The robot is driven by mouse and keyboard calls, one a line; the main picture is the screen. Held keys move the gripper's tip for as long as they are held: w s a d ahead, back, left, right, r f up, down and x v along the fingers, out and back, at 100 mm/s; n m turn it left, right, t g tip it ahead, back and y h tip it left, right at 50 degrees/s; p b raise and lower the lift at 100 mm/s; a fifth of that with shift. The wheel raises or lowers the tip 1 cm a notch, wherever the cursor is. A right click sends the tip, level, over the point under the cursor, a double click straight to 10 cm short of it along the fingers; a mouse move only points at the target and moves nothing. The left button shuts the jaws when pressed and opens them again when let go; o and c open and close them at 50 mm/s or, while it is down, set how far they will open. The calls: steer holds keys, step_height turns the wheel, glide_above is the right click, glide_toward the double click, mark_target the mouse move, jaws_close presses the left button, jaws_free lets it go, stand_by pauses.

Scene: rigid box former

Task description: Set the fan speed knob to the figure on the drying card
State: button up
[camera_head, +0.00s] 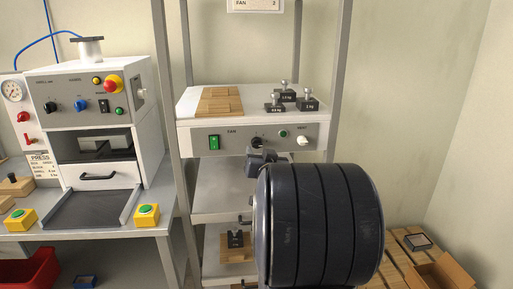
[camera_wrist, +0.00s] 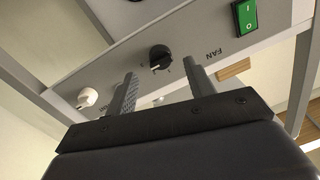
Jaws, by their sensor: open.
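The fan speed knob is small, round and black; it sits on the grey panel beside the FAN label and shows in the head view (camera_head: 257,143) and the wrist view (camera_wrist: 159,56). A pale mark shows on the knob, but the figures around it are too small to read. The drying card (camera_head: 255,5) hangs above, cut off by the picture's top edge; its lowest line reads FAN with a figure that looks like 2, though it is blurred. My gripper (camera_wrist: 161,76) is open and empty, its fingers pointing at the panel on either side of the knob, apparently short of it.
On the same panel are a green switch (camera_head: 213,143), a small green button (camera_head: 283,133) and a white knob (camera_head: 302,141). Several weights (camera_head: 286,98) and brown boards (camera_head: 220,101) lie on top of the unit. A rack post (camera_head: 333,60) stands at right.

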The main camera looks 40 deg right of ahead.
mark_target(258, 146)
steer(key=shift+x, duration=2.05)
steer(key=c, duration=0.9)
steer(key=shift+c, duration=0.2)
steer(key=shift+f, duration=0.1)
steer(key=n+b, duration=0.2)
steer(key=n, duration=0.1)
steer(key=shift+n+b, duration=0.3)
steer(key=shift+n+g+b, duration=0.3)
steer(key=shift+n+b, duration=0.95)
steer(key=shift+n, duration=1.25)
